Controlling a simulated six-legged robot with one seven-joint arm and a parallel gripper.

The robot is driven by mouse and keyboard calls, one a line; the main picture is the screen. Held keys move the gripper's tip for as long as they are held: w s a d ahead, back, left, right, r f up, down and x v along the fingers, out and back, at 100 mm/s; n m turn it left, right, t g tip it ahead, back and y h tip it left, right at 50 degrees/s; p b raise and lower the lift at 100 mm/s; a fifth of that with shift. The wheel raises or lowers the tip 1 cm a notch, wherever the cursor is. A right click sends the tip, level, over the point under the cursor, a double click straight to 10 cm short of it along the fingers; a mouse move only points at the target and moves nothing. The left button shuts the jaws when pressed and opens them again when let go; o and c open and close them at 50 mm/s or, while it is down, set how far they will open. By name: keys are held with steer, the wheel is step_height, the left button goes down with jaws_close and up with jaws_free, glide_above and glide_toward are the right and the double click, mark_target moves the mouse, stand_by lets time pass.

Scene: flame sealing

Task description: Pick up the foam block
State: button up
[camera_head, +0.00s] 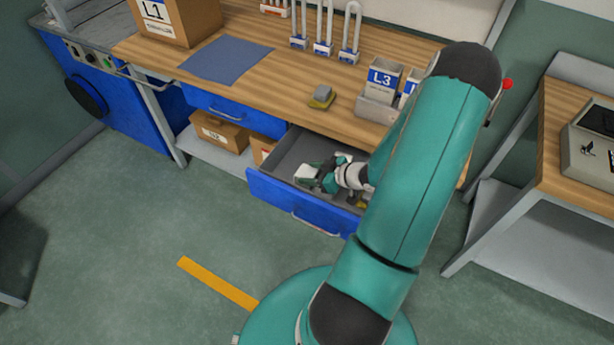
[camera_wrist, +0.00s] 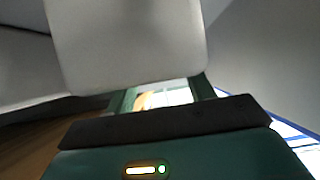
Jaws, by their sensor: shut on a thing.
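The foam block is a pale grey, rounded block (camera_wrist: 128,45) that fills the upper middle of the wrist view. In the head view it shows as a small whitish block (camera_head: 306,173) over the open drawer. My gripper (camera_head: 314,178) is shut on it, and its green fingers (camera_wrist: 162,95) also show in the wrist view. The open blue drawer (camera_head: 275,193) lies under my gripper. I cannot tell how far the block is above the drawer floor. My arm hides the drawer's right part.
A yellow piece (camera_head: 362,201) lies at the drawer's right. On the wooden bench (camera_head: 270,85) are a grey-and-yellow block (camera_head: 321,96), a blue mat (camera_head: 228,60), a carton L1 (camera_head: 172,18), padlock-like items (camera_head: 323,47) and a holder L3 (camera_head: 380,92). A side table (camera_head: 575,150) stands right.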

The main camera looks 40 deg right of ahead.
mark_target(312, 175)
step_height(312, 175, up, 10)
stand_by(0.8)
